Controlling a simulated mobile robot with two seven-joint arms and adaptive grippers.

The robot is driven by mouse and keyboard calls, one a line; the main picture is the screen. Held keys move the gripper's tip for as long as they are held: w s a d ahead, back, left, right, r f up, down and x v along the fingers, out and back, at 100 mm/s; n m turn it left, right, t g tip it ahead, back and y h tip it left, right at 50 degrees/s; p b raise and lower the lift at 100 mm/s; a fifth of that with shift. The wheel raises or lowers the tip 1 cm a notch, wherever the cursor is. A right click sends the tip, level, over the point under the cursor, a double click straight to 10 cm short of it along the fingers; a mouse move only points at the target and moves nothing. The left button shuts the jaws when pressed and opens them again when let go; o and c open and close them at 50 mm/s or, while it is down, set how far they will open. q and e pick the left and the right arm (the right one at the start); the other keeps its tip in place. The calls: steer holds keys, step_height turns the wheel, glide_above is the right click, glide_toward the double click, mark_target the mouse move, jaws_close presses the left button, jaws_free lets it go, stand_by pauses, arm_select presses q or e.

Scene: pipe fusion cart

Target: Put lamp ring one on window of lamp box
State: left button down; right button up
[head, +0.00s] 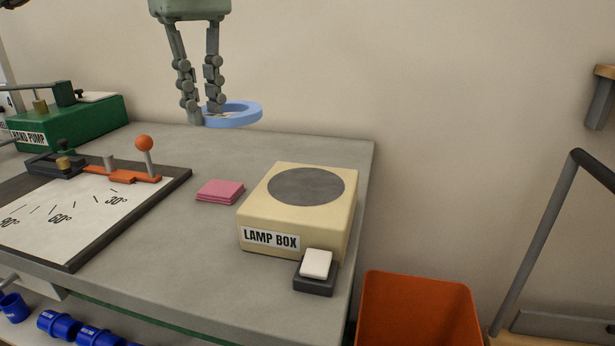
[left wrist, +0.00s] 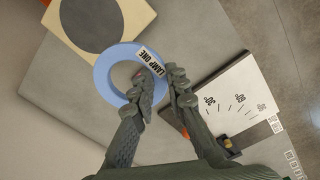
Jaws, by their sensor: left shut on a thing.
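The lamp ring one is a light blue flat ring (head: 243,114) with a white "LAMP ONE" label; it also shows in the left wrist view (left wrist: 103,74). My left gripper (head: 203,116) is shut on the ring's labelled side and holds it in the air above the back of the cart top. The lamp box (head: 262,214) is cream with a dark round window (head: 306,187) on its top. It stands to the right of and nearer than the ring, which is apart from it. In the left wrist view the window (left wrist: 90,25) lies beyond the ring. My right gripper is not seen.
Pink pads (head: 220,191) lie left of the lamp box. A black block with a white switch (head: 316,264) stands at its front. An angle board (head: 62,215) with an orange-knobbed lever (head: 145,150) and a green hand pump (head: 75,122) are at left. An orange bin (head: 415,308) stands right.

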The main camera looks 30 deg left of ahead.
mark_target(240, 124)
arm_select(q)
steer(key=w+d+f, duration=0.1)
steer(key=d, duration=0.1)
steer(key=w+d+f, duration=0.1)
steer(key=d+f, duration=0.1)
steer(key=shift+w+f, duration=0.1)
steer(key=w+d+f, duration=0.1)
steer(key=w+d+f+b, duration=0.1)
steer(key=d, duration=0.1)
steer(key=w+d+f+b, duration=0.1)
steer(key=d, duration=0.1)
steer(key=shift+d+f, duration=0.15)
steer(key=shift+f, duration=0.1)
step_height(240, 124, down, 4)
steer(key=shift+r+b, duration=0.25)
steer(key=shift+b, duration=0.65)
steer(key=shift+f, duration=0.15)
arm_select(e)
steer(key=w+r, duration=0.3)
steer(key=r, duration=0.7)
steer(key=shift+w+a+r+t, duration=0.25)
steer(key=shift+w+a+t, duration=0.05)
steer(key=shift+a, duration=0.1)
arm_select(q)
steer(key=shift+f, duration=0.1)
steer(key=shift+f, duration=0.1)
steer(key=c, duration=1.5)
jaws_free()
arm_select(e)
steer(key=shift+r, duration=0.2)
